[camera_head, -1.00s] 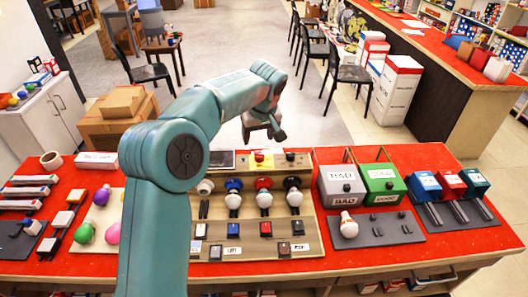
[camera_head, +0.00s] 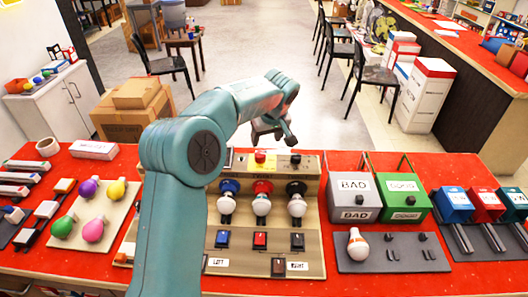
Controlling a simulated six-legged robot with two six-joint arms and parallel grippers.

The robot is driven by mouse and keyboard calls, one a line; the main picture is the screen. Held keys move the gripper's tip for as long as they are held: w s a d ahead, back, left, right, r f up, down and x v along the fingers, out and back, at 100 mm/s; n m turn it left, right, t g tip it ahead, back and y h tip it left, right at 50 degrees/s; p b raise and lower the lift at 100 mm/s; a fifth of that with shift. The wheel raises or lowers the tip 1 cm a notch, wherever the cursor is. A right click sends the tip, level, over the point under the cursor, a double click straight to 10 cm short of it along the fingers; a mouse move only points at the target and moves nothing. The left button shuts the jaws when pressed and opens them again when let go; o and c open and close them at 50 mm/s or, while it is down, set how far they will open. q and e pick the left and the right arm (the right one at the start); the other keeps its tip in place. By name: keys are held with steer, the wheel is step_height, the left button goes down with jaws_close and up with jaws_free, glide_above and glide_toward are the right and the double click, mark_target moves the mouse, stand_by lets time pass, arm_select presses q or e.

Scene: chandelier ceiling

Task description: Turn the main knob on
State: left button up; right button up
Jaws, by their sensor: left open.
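A beige control panel (camera_head: 312,225) stands on the red table. A small dark knob (camera_head: 295,159) sits at its top right, beside a red button (camera_head: 260,157) on a yellow base. I cannot tell from any readable label which control is the main knob. Below are bulbs in blue, red and black sockets, then a row of switches (camera_head: 260,240) and one lower switch (camera_head: 278,267) between labels. My left gripper (camera_head: 272,140) is open and empty, above the panel's back edge near the red button. My left arm hides the panel's left part. My right gripper is not in view.
The red table (camera_head: 400,276) also holds a grey BAD box (camera_head: 353,213) and a green box (camera_head: 402,205) to the right. Coloured bulbs on a tray (camera_head: 118,226) stand to the left. Cardboard boxes (camera_head: 135,110) and chairs are on the floor behind.

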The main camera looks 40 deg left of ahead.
mark_target(260, 154)
arm_select(q)
steer(key=a+f, duration=0.2)
steer(key=f, duration=0.1)
steer(key=shift+s+f+p, duration=0.15)
steer(key=shift+f+p, duration=0.15)
steer(key=shift+p, duration=0.05)
steer(key=x, duration=0.2)
steer(key=w+p+x, duration=0.1)
steer(key=x, duration=0.2)
steer(key=shift+s+d, duration=0.1)
steer(key=shift+d, duration=0.15)
steer(key=shift+s+a+f, duration=0.2)
steer(key=shift+a+f, duration=0.2)
steer(key=shift+f, duration=0.1)
steer(key=shift+w+d+f, duration=0.15)
steer(key=shift+w, duration=0.15)
steer(key=shift+s, duration=0.15)
steer(key=c, duration=1)
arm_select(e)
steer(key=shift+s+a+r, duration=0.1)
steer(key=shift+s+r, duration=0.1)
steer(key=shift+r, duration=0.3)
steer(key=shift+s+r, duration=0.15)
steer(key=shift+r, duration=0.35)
